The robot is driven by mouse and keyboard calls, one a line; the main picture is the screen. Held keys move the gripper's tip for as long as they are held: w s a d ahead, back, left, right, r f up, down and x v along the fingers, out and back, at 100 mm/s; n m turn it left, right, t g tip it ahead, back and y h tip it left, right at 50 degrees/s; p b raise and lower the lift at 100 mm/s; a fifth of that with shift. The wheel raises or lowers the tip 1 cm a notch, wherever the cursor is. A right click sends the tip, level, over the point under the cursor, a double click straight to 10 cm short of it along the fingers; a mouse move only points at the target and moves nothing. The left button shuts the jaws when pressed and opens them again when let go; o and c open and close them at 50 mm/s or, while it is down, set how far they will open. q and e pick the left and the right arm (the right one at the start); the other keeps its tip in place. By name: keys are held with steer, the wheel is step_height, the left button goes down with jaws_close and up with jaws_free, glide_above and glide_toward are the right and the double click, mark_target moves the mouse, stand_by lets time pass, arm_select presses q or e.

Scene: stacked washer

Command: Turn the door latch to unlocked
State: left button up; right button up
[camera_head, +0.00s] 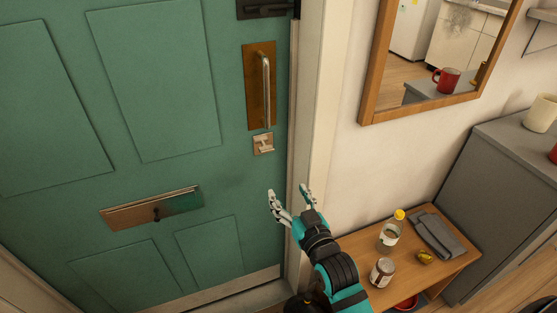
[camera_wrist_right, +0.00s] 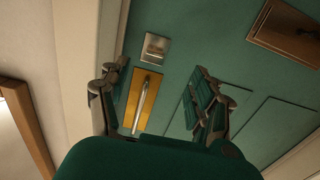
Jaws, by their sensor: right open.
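The green door (camera_head: 150,90) fills the left of the head view and looks closed. A small square latch plate with a turn knob (camera_head: 263,144) sits just below the brass plate that carries the long pull handle (camera_head: 266,80). My right gripper (camera_head: 289,192) is open and empty, below and slightly right of the latch, apart from it. In the right wrist view the latch (camera_wrist_right: 154,47) and pull handle (camera_wrist_right: 142,105) show between the open fingers (camera_wrist_right: 157,90). The exact turn of the knob is hard to read. My left gripper is not in view.
A brass letter slot (camera_head: 152,208) is lower on the door. A framed mirror (camera_head: 440,60) hangs on the right wall. A wooden bench (camera_head: 440,275) at lower right holds a bottle (camera_head: 390,236), a jar (camera_head: 382,271) and a folded grey cloth (camera_head: 436,234).

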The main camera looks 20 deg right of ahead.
mark_target(268, 151)
steer(key=shift+t, duration=0.3)
steer(key=w, duration=0.5)
steer(key=w+r, duration=0.1)
steer(key=w, duration=0.5)
steer(key=w+r, duration=0.1)
steer(key=w, duration=0.5)
steer(key=shift+w+a, duration=0.1)
steer(key=c, duration=1.2)
